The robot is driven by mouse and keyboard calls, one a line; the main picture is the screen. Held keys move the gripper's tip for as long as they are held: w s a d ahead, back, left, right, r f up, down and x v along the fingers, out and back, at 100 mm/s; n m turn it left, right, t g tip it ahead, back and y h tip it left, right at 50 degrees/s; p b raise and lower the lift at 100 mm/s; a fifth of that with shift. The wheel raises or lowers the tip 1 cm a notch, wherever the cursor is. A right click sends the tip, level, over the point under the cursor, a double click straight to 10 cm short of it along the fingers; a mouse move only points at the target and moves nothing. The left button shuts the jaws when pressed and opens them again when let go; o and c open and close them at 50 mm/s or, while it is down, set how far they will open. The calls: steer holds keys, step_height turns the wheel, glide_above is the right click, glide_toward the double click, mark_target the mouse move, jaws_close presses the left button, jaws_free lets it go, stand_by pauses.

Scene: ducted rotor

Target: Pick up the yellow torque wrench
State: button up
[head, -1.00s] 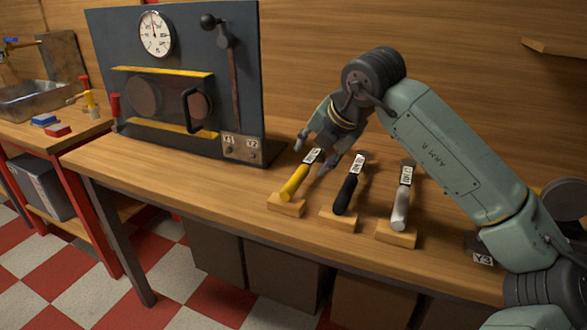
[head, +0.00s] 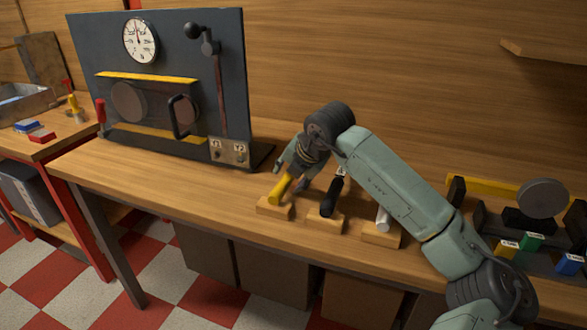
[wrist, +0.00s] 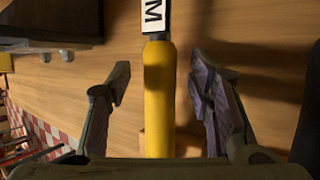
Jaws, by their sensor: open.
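The yellow torque wrench (head: 281,187) rests on a small wooden block (head: 274,209) at the left of a row of three on the bench. In the wrist view its yellow handle (wrist: 158,95) runs between my open fingers, with a white label (wrist: 153,17) above it. My gripper (wrist: 158,85) has one finger on each side of the handle, with visible gaps on both sides. In the head view my gripper (head: 291,177) is down over the wrench and partly hides its upper part.
A black-handled wrench (head: 331,197) and a white-handled one (head: 383,219) rest on blocks to the right, partly behind my arm. A dark panel with a gauge (head: 140,40) and lever stands at the back left. Coloured blocks (head: 529,242) stand at the right.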

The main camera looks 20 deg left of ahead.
steer(key=shift+c, duration=0.5)
jaws_close()
